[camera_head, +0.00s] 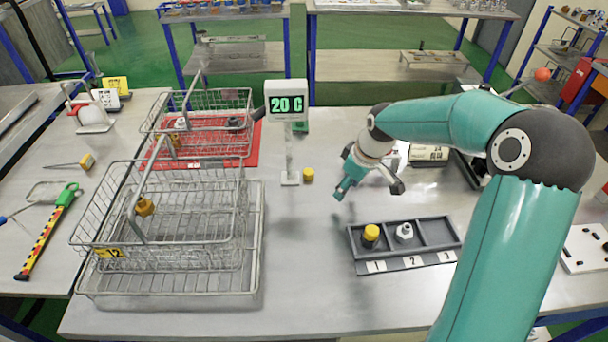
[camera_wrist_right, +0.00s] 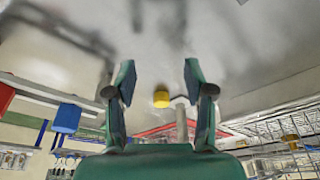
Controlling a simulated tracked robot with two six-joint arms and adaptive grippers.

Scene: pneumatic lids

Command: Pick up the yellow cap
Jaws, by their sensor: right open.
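A small yellow cap (camera_head: 308,174) stands on the grey table beside the foot of the display post. It also shows in the right wrist view (camera_wrist_right: 161,98), between the two fingers and beyond them. My right gripper (camera_head: 368,190) is to the right of this cap in the head view, above the table. Its two teal fingers (camera_wrist_right: 160,80) are spread apart with nothing between them, and they do not appear to touch the cap. My left gripper is not in view.
Wire baskets (camera_head: 160,225) fill the table's left side. A dark tray (camera_head: 452,231) at front right holds a yellow-topped dark piece (camera_head: 371,233) in compartment 1 and a white fitting (camera_head: 404,232) in 2.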

